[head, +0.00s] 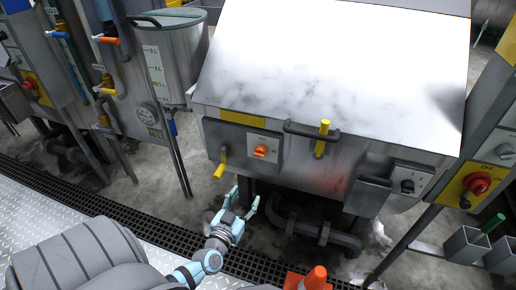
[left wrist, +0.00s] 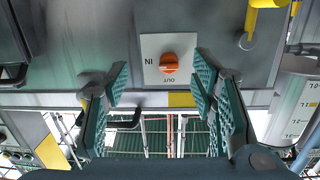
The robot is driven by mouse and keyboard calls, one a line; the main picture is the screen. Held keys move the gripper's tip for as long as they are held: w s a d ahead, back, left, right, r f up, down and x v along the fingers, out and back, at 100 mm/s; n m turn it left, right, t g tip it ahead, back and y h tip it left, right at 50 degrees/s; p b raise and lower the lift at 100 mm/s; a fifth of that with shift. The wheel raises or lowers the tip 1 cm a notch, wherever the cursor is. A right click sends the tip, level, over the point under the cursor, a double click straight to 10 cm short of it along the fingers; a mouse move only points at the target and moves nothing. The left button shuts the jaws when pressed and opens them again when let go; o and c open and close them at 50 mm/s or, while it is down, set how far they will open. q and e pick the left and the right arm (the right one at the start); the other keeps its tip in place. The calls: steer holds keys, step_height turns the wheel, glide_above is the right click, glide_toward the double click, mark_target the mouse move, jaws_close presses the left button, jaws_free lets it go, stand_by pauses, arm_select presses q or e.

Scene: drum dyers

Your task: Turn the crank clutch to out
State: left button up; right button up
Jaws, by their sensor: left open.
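The crank clutch is an orange knob (head: 260,151) on a pale square plate on the front of the steel machine. Which mark the knob points to is too small to tell. My left gripper (head: 244,199) is open and empty, below and slightly left of the knob in the head view. In the left wrist view its two pads (left wrist: 160,84) are spread either side of the knob's plate, apart from the knob. My right gripper is not in view.
A yellow handle (head: 221,166) juts out left of the knob, and a yellow-topped lever (head: 323,139) stands to its right by a dark bar handle. Pipes run under the machine. An orange cone (head: 314,278) stands at the bottom. A red switch (head: 477,184) is far right.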

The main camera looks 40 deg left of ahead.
arm_select(q)
steer(key=n+y, duration=0.1)
glide_toward(259, 156)
steer(key=shift+t, duration=0.4)
steer(key=b+x, duration=0.1)
steer(key=x, duration=0.2)
steer(key=b+x, duration=0.2)
steer(key=x, duration=0.1)
steer(key=b+x, duration=0.1)
steer(key=x, duration=0.2)
steer(key=shift+w+a+f, duration=0.3)
steer(key=shift+f, duration=0.1)
steer(key=shift+w+r, duration=0.15)
steer(key=shift+w, duration=0.05)
steer(key=shift+c, duration=0.3)
steer(key=c, duration=1.1)
